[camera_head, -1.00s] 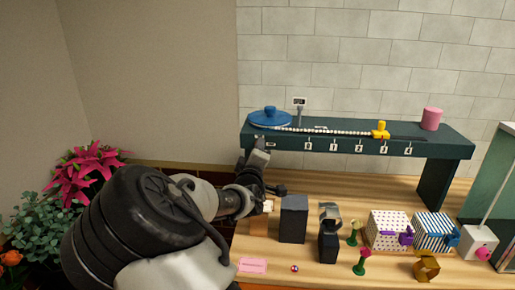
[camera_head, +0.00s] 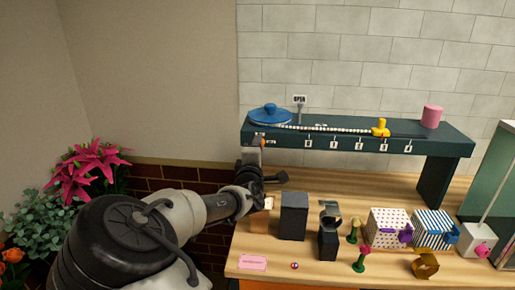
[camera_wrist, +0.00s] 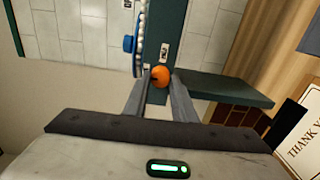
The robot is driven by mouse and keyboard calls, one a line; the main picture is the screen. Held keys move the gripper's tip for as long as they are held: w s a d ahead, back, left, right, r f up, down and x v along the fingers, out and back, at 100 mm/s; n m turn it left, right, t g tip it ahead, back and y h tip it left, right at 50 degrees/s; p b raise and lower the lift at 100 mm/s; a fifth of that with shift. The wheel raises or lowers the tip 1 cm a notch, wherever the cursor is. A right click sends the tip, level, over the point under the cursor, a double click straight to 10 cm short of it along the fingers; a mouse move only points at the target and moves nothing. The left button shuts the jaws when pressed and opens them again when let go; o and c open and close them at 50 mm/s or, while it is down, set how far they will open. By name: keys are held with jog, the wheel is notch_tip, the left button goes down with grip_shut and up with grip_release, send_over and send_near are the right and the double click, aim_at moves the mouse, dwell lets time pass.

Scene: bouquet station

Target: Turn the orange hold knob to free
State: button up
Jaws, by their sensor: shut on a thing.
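The orange hold knob (camera_wrist: 160,75) sits between my two fingertips in the wrist view. It is small and round, with a dark mark on its side, on the front of the dark green shelf (camera_head: 447,150). In the head view a bit of the orange knob (camera_head: 263,141) shows beside my gripper (camera_head: 256,143), at the shelf's left end. My gripper is shut on the knob. A small white label (camera_wrist: 165,51) is beside the knob in the wrist view; its text is too small to read.
On the shelf are a blue round lid (camera_head: 269,115), a white bead chain, a yellow piece (camera_head: 381,128) and a pink cylinder (camera_head: 431,116). Below stand dark blocks (camera_head: 293,217) and patterned boxes (camera_head: 389,229). Plants (camera_head: 85,170) stand at the left.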

jog(key=o, duration=1)
jog(key=s, duration=1.7)
jog(key=shift+s+a, duration=0.2)
jog(key=shift+a, duration=0.1)
